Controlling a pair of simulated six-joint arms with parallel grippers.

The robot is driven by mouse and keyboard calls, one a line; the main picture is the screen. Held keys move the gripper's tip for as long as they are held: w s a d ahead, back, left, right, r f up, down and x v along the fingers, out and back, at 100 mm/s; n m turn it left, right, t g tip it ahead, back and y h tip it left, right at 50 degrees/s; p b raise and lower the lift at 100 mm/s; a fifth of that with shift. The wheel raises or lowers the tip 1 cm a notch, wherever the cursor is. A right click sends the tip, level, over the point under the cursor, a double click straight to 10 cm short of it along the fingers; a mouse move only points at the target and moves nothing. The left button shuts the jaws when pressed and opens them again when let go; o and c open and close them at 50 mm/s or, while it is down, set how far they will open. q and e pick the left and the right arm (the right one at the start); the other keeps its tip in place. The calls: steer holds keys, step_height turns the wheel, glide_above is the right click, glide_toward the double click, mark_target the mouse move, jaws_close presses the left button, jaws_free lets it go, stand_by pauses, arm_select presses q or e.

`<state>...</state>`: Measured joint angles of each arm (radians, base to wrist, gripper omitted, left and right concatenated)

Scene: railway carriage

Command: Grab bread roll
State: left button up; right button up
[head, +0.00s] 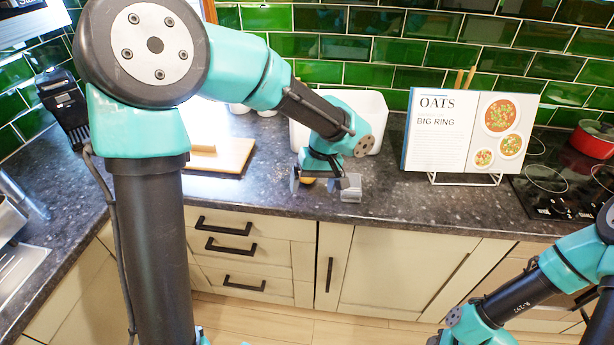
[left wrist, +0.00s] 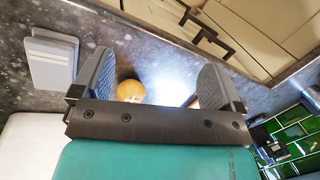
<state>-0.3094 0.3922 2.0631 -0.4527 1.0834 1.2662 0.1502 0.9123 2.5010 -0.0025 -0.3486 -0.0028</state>
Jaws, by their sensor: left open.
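The bread roll is a small round golden-brown thing (left wrist: 130,91) on the dark counter in the left wrist view, partly hidden behind my gripper's palm. In the head view only a small brown patch of it (head: 308,182) shows beneath my left gripper (head: 322,183). That gripper also shows in the left wrist view (left wrist: 157,72). It is open, its fingers pointing down and spread wide. The roll appears between the fingers, closer to one of them; I cannot tell whether it touches. My right arm shows at lower right, but its gripper is out of the picture.
A grey box-like object (head: 351,191) lies close beside the left gripper and shows in the left wrist view (left wrist: 50,60). A white bin (head: 371,105) stands behind. A wooden board (head: 225,156) lies left, a recipe book (head: 462,130) stands right, and a red pot (head: 592,140) sits at the hob.

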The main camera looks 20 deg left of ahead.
arm_select(q)
steer(key=w+a+r+n+t+y, duration=0.1)
steer(key=w+a+r+n+t, duration=0.1)
steer(key=w+r, duration=0.6)
steer(key=w+n+t, duration=0.1)
steer(key=w+n, duration=0.1)
steer(key=shift+w+a+n+t, duration=0.15)
steer(key=shift+a+n+t, duration=0.15)
steer(key=shift+a+n, duration=0.1)
steer(key=shift+f, duration=0.15)
steer(key=x, duration=1.2)
steer(key=shift+a, duration=0.1)
steer(key=shift+f, duration=0.1)
steer(key=shift+x, duration=2.55)
steer(key=shift+a, duration=0.1)
steer(key=c, duration=1)
